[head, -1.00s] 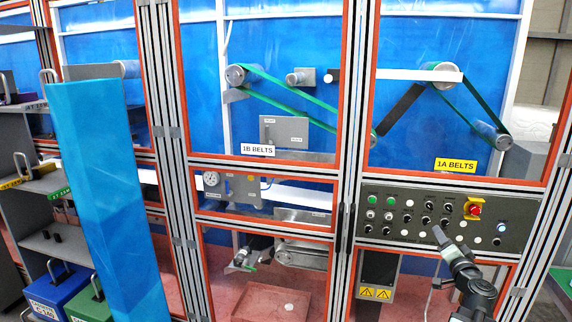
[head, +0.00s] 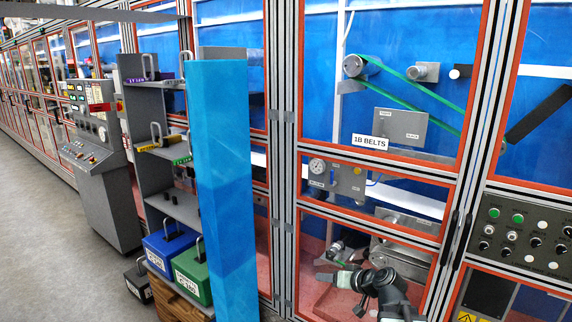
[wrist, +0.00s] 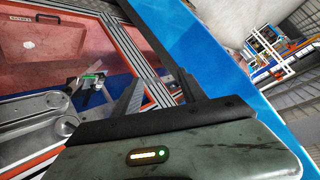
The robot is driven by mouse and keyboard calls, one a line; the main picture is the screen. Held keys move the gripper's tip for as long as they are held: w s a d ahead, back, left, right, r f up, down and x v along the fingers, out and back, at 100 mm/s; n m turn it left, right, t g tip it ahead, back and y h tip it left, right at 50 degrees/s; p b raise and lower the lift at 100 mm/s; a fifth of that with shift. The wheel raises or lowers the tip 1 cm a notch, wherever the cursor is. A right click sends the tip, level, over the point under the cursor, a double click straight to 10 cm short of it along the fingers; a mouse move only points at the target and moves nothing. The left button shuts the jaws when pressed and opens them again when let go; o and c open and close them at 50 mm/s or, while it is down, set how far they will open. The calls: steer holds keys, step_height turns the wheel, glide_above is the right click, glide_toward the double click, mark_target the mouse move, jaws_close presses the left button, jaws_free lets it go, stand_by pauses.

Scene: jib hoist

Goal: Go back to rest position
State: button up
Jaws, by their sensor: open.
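My gripper (head: 328,271) is in the lower middle of the head view, pointing left, in front of the lower panel of the guarded machine. In the wrist view my gripper (wrist: 158,92) shows its two dark fingers apart with nothing between them. No hoist or jib can be made out in the head view.
A tall blue post (head: 222,170) stands left of my gripper. Beyond it is a grey shelf rack (head: 160,120) with a blue box (head: 170,248) and a green box (head: 192,272). A console (head: 95,170) stands further left. Grey floor (head: 50,230) is open at the left.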

steer(key=s+a+f+n+g+h, duration=0.1)
steer(key=s+a+f+n+g, duration=0.1)
steer(key=s+a+f+g, duration=0.5)
steer(key=s+d+f+m+g+h, duration=0.2)
steer(key=s+d+f+h, duration=0.3)
steer(key=s+d, duration=0.3)
steer(key=shift+s+d+m+g+b, duration=0.3)
steer(key=shift+s+m, duration=0.3)
steer(key=shift+s, duration=0.1)
steer(key=shift+c, duration=1.2)
steer(key=shift+d, duration=0.1)
steer(key=shift+c, duration=0.2)
